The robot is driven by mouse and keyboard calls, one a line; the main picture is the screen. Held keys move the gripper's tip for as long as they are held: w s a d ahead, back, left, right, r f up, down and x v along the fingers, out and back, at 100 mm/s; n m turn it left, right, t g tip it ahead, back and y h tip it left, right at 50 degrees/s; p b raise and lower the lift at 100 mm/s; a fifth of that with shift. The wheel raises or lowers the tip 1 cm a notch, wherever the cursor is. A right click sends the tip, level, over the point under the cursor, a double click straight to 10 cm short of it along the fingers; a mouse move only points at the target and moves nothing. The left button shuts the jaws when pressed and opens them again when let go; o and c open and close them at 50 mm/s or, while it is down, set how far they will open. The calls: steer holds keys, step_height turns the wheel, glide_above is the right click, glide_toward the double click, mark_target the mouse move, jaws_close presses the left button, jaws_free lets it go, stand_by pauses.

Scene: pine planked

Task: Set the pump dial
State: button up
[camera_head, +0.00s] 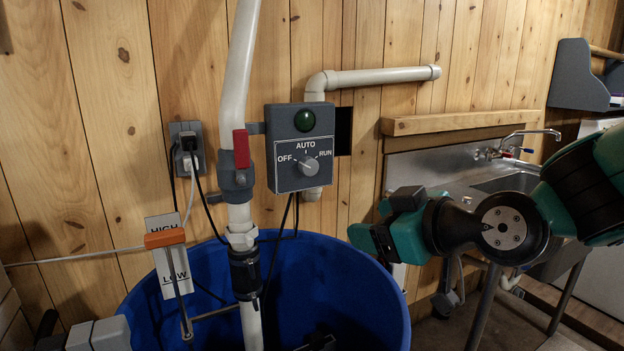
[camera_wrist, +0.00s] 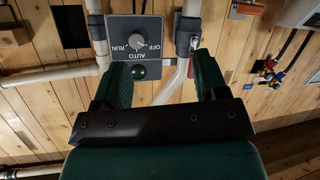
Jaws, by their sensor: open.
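The pump control box (camera_head: 300,148) is grey and mounted on the pipe and plank wall, left of my gripper. Its dial knob (camera_head: 307,166) is a grey round knob among the labels OFF at left, AUTO at top and RUN at right. Where its pointer rests is too small to tell surely. A dark green lamp (camera_head: 304,120) sits above the dial. In the wrist view the box appears upside down, with the knob (camera_wrist: 138,42) beyond the fingers. My gripper (camera_head: 378,218) is open and empty, apart from the box. Both teal fingers show in the wrist view (camera_wrist: 162,80).
A blue tub (camera_head: 345,285) stands below the box. A white pipe (camera_head: 240,70) with a red-handled valve (camera_head: 241,148) rises left of the box. A HIGH/LOW sign (camera_head: 172,268) is at the tub's left. A wooden ledge (camera_head: 480,121) and steel sink (camera_head: 505,183) are right.

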steer(key=w+r+n+t, duration=0.1)
steer(key=w+t, duration=0.3)
steer(key=w, duration=0.1)
steer(key=p, duration=0.5)
glide_toward(311, 168)
steer(key=shift+t+y, duration=0.3)
steer(key=shift+y, duration=0.1)
steer(key=x, duration=0.9)
steer(key=shift+w+f, duration=0.25)
steer(key=shift+f, duration=0.15)
steer(key=c, duration=0.9)
